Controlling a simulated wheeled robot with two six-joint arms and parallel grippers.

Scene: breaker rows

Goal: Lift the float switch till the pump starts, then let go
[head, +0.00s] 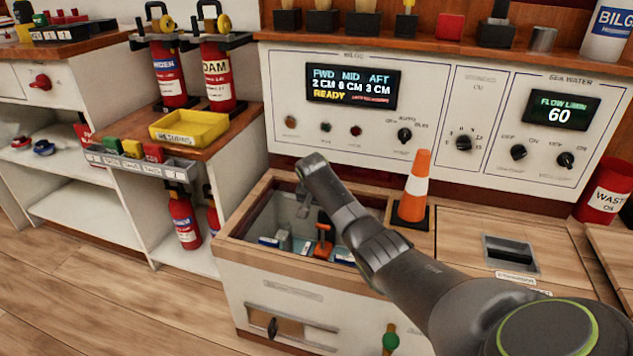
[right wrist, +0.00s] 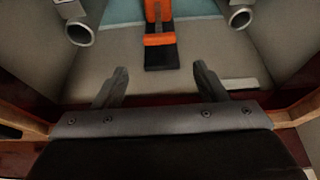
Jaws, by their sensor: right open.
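The float switch (head: 323,242), an orange piece, sits low in the open well (head: 262,245) in the head view. In the right wrist view the orange float (right wrist: 158,38) with a black lower part lies ahead of the fingertips, near the top centre. My right gripper (right wrist: 160,82) is open and empty, its fingers apart, with a gap between them and the float. In the head view my right arm reaches over the well and hides part of it; the gripper (head: 303,207) shows only partly there. My left gripper is not in view.
The bilge display (head: 352,86) reads FWD 2, MID 6, AFT 3 CM and READY. A traffic cone (head: 414,188) stands right of the well. A yellow tray (head: 189,128) is on the left shelf. Pipe ends (right wrist: 80,32) flank the float; well walls are close.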

